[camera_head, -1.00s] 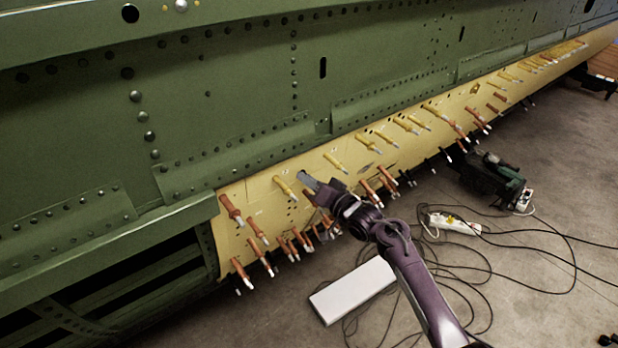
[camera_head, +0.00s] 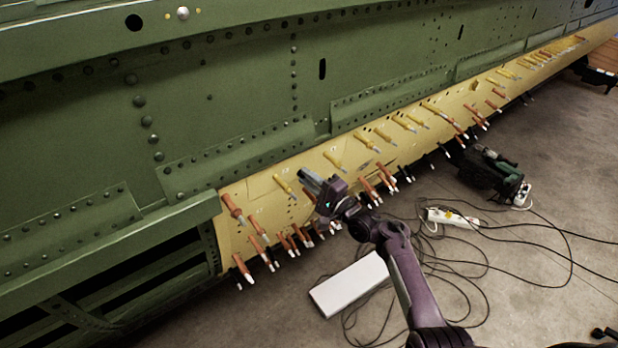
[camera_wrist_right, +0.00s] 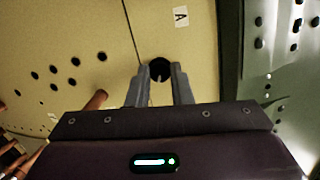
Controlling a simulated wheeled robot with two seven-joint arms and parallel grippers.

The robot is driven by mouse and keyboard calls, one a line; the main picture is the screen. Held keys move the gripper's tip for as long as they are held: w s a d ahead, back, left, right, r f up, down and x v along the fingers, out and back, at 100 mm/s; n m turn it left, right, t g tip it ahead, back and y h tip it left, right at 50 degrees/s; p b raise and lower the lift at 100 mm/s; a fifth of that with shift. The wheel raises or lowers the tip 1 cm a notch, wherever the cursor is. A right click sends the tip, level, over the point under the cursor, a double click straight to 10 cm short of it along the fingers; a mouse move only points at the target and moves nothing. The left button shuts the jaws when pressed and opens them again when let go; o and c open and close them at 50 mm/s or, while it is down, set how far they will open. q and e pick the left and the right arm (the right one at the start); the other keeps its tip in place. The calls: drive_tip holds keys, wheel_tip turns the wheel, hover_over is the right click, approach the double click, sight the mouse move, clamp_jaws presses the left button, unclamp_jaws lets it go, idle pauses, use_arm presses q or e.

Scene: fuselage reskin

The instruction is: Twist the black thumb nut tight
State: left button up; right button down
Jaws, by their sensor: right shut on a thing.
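The black thumb nut (camera_wrist_right: 159,68) shows in the right wrist view between the two grey fingertips, against the yellow skin panel (camera_wrist_right: 70,30). My right gripper (camera_wrist_right: 159,82) is shut on it, one finger on each side. In the head view my right gripper (camera_head: 308,178) reaches up to the yellow skin from the lower right, and its own body hides the nut there. My left gripper is not in view.
Copper and yellow pins (camera_head: 232,208) stick out of the skin on both sides of my right gripper. Green fuselage panels (camera_head: 230,100) rise above. A white box (camera_head: 348,284), a power strip (camera_head: 454,221), cables and a green tool (camera_head: 492,172) lie on the floor.

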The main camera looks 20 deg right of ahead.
drive_tip(key=shift+a+f+m+t+h+p, duration=0.1)
drive_tip(key=shift+m+t+h+p, duration=0.3)
drive_tip(key=shift+m, duration=2.2)
drive_tip(key=shift+d+f+m+t+h+p, duration=0.2)
drive_tip(key=shift+m+p, duration=0.45)
drive_tip(key=shift+m, duration=1.95)
drive_tip(key=shift+a+r+m+t+h+p, duration=0.15)
drive_tip(key=shift+m+t+p, duration=0.3)
drive_tip(key=shift+m, duration=2.15)
drive_tip(key=shift+a+f, duration=0.1)
drive_tip(key=c, duration=1.3)
unclamp_jaws()
drive_tip(key=shift+s, duration=0.1)
